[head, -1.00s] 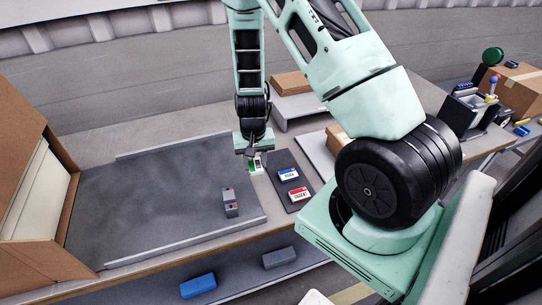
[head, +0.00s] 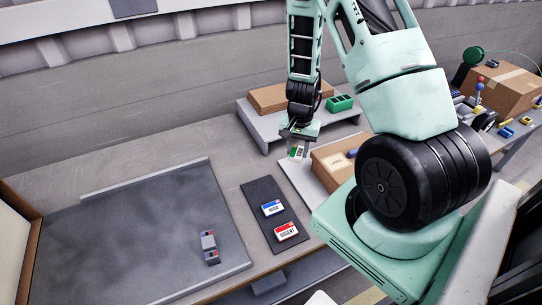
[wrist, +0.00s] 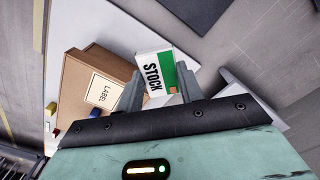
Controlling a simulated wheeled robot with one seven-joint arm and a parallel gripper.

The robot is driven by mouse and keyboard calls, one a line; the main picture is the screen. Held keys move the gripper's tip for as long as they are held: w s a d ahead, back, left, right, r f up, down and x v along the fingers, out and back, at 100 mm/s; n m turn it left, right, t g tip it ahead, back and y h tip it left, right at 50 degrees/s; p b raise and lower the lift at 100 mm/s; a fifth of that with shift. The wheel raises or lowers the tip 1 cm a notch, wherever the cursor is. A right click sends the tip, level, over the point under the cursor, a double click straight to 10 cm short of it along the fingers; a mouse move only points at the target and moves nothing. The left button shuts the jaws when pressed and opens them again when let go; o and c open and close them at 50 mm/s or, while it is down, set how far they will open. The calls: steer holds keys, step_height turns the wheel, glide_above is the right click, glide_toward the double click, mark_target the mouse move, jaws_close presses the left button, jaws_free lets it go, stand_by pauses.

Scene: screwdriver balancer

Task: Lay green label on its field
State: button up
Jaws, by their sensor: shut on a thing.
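My gripper (head: 298,148) is shut on the green label (wrist: 155,72), a white piece with a green band and the word STOCK, also small in the head view (head: 297,154). In the wrist view the gripper's two fingers stand either side of it. The field marked LABEL (wrist: 101,88) is a pale framed rectangle on top of a brown cardboard box (head: 328,168). The box is right of and below my gripper in the head view; the label appears held apart from it. My arm hides part of the box in the head view.
The box stands on a white board (head: 293,176). A blue label (head: 271,208) and a red URGENT label (head: 286,231) lie on a dark mat (head: 258,190). A raised grey shelf (head: 262,127) behind carries a flat carton (head: 270,98) and a green bin (head: 340,103).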

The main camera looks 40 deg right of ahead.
mark_target(336, 162)
steer(key=shift+s+d+f+m+b, duration=0.1)
steer(key=shift+s+d+m+b, duration=0.05)
steer(key=shift+s+d+m, duration=1.5)
steer(key=shift+s+d+f+m+b, duration=0.1)
steer(key=shift+s+d+m+b, duration=0.1)
steer(key=shift+s+d+m, duration=1.25)
steer(key=shift+s+d+m+b, duration=0.15)
steer(key=shift+s+d+m, duration=1.25)
steer(key=shift+d, duration=0.75)
steer(key=shift+w+f, duration=0.2)
steer(key=shift+f+b, duration=0.95)
steer(key=shift+b, duration=0.15)
steer(key=shift+f+b, duration=0.45)
steer(key=shift+b, duration=0.1)
steer(key=o, duration=1.1)
steer(key=shift+o, duration=0.2)
